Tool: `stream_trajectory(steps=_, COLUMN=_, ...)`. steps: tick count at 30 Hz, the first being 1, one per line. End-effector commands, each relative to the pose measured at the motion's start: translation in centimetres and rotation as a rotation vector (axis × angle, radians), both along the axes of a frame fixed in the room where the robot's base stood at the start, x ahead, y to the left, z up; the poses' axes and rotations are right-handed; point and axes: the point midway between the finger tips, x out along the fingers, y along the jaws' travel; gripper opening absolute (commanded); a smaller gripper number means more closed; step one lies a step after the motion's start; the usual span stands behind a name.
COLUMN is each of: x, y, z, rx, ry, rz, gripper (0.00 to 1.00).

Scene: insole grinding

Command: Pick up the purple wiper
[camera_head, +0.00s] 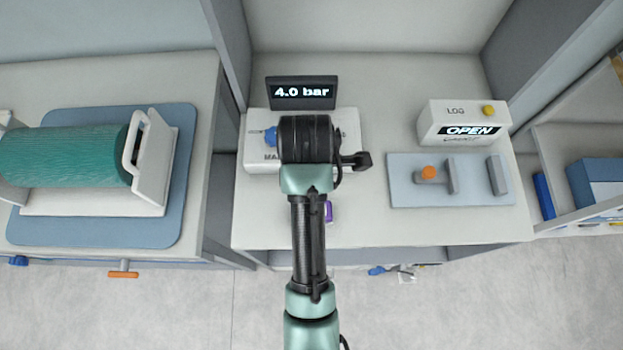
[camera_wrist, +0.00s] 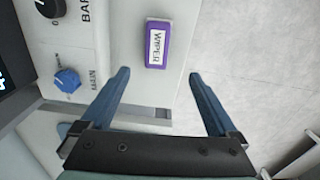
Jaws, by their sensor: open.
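The purple wiper (camera_wrist: 158,44) is a small block with a white label reading "WIPER". In the wrist view it lies on the pale counter, near the counter's edge. My gripper (camera_wrist: 160,90) is open and empty. Its two blue fingers are spread, and the wiper shows beyond the fingertips, roughly between their lines, apart from both. In the head view only a small purple bit of the wiper (camera_head: 328,212) shows beside my arm, which hides the rest. My gripper's fingers are hidden in the head view.
A white panel box (camera_head: 350,128) with a blue knob (camera_wrist: 67,80) stands close by, under a "4.0 bar" display (camera_head: 301,92). A blue-grey plate (camera_head: 470,195) and an "OPEN" box (camera_head: 462,122) are on the right. A green roller (camera_head: 70,155) is at left.

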Motion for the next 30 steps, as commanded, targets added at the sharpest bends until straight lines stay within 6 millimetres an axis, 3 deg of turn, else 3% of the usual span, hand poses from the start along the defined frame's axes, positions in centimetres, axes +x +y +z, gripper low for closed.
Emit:
stream_trajectory(steps=12, x=-0.2, y=-0.1, z=-6.7, rx=-0.001, ry=0.010, rz=0.003, gripper=0.95)
stream_trajectory(steps=20, x=0.1, y=-0.2, z=-8.3, rx=0.000, ry=0.007, rz=0.002, gripper=0.95)
stream_trajectory(steps=30, x=0.7, y=-0.7, z=-12.3, rx=0.000, ry=0.007, rz=0.002, gripper=0.95)
